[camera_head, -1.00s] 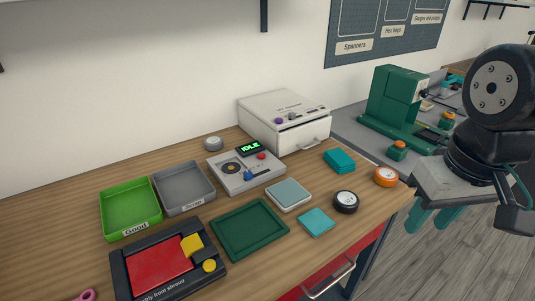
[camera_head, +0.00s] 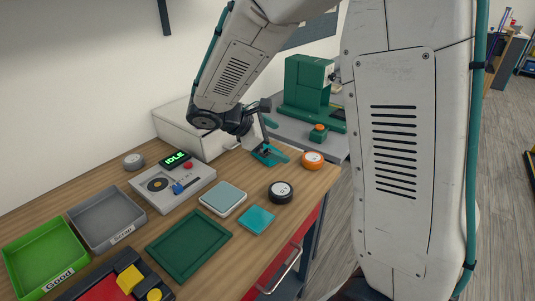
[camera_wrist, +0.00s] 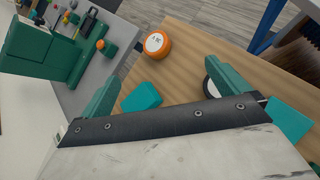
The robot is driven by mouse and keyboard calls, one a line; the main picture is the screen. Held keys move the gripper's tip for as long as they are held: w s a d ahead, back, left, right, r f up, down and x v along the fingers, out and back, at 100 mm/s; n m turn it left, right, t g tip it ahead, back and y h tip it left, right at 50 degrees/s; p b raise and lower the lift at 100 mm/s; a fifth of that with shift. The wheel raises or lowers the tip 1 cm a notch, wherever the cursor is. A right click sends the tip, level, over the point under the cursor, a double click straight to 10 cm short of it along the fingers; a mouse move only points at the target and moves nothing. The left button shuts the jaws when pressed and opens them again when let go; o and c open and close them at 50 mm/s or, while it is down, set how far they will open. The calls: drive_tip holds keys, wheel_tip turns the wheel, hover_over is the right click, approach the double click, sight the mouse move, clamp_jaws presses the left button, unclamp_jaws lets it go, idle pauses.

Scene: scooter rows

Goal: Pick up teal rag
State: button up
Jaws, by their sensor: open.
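Two teal things lie on the wooden bench. One is a thick, block-like teal piece, perhaps the folded rag (camera_wrist: 141,97), near the bench's right end. In the head view it is mostly hidden by my gripper. The other is a flat, thin teal square (camera_head: 257,220) near the front edge; it also shows at the right of the wrist view (camera_wrist: 289,118). I cannot tell for certain which is the rag. My gripper (camera_wrist: 163,72) is open and empty, its green fingers spread on either side of the thick teal piece in the wrist view; contact is not visible.
An orange roll (camera_head: 312,160) and a black roll (camera_head: 281,191) lie close by. A pale-topped square tray (camera_head: 222,198), a dark green tray (camera_head: 188,244) and the IDLE tester (camera_head: 150,198) are to the left. A white drawer box (camera_head: 178,130) stands behind. A green machine (camera_head: 305,85) stands beyond.

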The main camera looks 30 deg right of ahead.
drive_tip(key=w+f+n+t+h, duration=0.1)
drive_tip(key=w+f+n, duration=0.1)
drive_tip(key=w+f, duration=0.1)
drive_tip(key=w+a+f+n+t+h, duration=0.1)
drive_tip(key=w+f+n, duration=0.1)
drive_tip(key=w+f, duration=0.1)
drive_tip(key=w+a+f+n, duration=0.1)
drive_tip(key=w+f+n, duration=0.1)
drive_tip(key=w, duration=0.2)
drive_tip(key=shift+a+f+n+t+h, duration=0.1)
drive_tip(key=shift+f+n+t+h, duration=0.2)
drive_tip(key=shift+f+t+h, duration=0.1)
drive_tip(key=shift+w+f, duration=0.2)
drive_tip(key=shift+f, duration=0.05)
drive_tip(key=x, duration=0.7)
drive_tip(key=shift+w+d, duration=0.1)
drive_tip(key=shift+d, duration=0.25)
drive_tip(key=c, duration=0.7)
